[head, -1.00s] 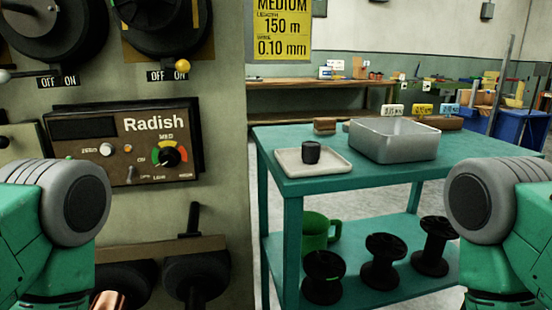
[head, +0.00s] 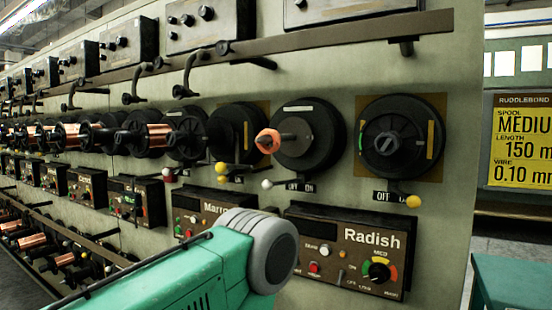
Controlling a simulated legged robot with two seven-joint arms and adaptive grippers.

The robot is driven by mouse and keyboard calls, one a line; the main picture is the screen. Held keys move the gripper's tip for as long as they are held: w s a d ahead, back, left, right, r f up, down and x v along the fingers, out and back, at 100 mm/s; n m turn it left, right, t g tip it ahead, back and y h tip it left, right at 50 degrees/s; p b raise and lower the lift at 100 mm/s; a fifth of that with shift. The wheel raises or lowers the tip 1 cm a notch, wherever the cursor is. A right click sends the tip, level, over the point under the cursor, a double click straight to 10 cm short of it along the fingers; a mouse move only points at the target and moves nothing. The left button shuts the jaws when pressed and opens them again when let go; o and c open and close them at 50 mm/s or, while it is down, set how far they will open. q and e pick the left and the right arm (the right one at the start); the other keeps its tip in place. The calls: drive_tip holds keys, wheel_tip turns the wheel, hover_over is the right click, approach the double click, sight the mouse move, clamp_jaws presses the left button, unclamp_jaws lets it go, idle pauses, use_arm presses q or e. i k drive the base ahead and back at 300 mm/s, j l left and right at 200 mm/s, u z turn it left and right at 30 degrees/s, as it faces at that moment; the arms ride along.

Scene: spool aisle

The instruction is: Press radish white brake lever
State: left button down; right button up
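The white-knobbed brake lever (head: 267,184) sticks out below the left of the two black discs above the Radish panel (head: 347,250). Its knob is just left of the OFF end of its label (head: 300,187). A yellow-knobbed lever (head: 413,201) is under the right disc, its knob at the ON end of its label. My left arm's green and grey links cross the lower middle of the head view, in front of the panels, below the white knob. Neither my left nor my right gripper shows. My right arm is out of view.
An orange-tipped spindle (head: 268,141) juts out above the white knob. The Marrow panel (head: 200,212) is left of Radish, partly behind my arm. Copper-wound spools line the machine to the left. A teal table corner (head: 510,280) is at the lower right.

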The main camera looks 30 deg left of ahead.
sight(267, 185)
drive_tip(key=u, duration=1.1)
